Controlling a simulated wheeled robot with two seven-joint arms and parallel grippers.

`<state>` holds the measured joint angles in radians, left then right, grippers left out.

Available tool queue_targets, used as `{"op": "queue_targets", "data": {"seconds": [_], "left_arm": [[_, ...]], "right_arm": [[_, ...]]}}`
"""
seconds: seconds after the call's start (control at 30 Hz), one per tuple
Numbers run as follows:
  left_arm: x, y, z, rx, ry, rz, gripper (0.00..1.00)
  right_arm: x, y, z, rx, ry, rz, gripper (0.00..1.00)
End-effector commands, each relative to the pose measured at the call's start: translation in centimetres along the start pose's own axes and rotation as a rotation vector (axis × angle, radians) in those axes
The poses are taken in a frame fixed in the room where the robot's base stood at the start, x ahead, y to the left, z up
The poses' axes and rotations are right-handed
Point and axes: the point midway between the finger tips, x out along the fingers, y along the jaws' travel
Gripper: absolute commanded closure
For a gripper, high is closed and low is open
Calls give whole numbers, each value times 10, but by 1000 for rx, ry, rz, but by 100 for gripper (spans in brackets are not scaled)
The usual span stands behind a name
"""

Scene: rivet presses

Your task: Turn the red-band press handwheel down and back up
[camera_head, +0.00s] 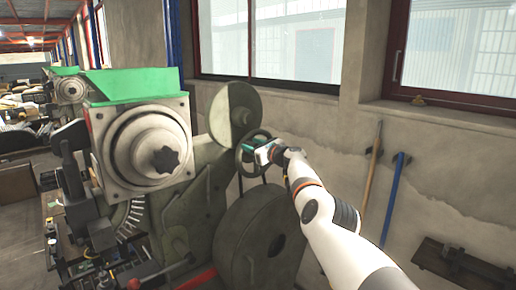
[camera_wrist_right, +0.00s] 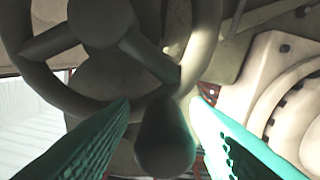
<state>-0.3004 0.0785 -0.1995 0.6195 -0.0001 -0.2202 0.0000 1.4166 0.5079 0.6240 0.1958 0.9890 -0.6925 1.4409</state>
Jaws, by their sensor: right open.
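The handwheel (camera_head: 238,160) is a dark ring on the side of a large grey-green press (camera_head: 205,160) with a green top. In the right wrist view the handwheel (camera_wrist_right: 205,38) fills the upper part, with its hub, spokes and a dark rounded handle knob (camera_wrist_right: 165,143). My right gripper (camera_head: 259,148) is at the wheel in the head view. In the wrist view its two teal fingers (camera_wrist_right: 160,112) are spread apart, one on each side of the knob, with visible gaps. My left gripper is out of view.
A large round flywheel (camera_head: 258,235) sits below the handwheel, and a smaller grey disc (camera_head: 235,112) stands above it. A red lever (camera_head: 196,281) is low in front. Wooden (camera_head: 371,178) and blue (camera_head: 395,195) poles lean on the wall at right.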

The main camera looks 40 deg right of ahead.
Motion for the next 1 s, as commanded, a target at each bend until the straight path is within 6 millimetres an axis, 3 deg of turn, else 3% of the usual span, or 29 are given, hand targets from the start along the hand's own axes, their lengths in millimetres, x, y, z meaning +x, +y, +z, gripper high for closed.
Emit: {"op": "queue_targets", "data": {"seconds": [0.33, 0.57, 1.0], "left_arm": [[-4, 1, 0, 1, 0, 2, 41], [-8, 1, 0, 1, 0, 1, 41], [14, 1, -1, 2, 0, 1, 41]], "right_arm": [[-12, 6, 4, -4, -4, 10, 57], [-24, -1, 0, -5, -2, -1, 57], [-77, -1, 4, -4, -1, 1, 57]]}}
